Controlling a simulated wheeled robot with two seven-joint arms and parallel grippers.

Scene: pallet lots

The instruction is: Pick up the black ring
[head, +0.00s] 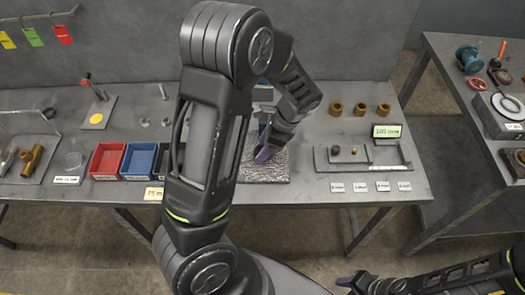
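I cannot make out a black ring for certain. A small dark round piece (335,150) lies in the grey tray (325,166) on the right part of the bench; it is too small to tell if it is a ring. My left gripper (264,150) points down over the silvery textured mat (268,174) at the middle of the bench. Its fingers are seen from the side, and my arm hides much around them, so what lies between them does not show. My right gripper (352,284) is low at the bottom edge, away from the bench, its fingers partly cut off.
Red (107,160) and blue (139,161) bins stand left of my arm. Several brass rings (360,109) and a green-lit display (386,131) are at the right, above white labels (382,186). Another bench (460,100) stands at far right, beyond a gap.

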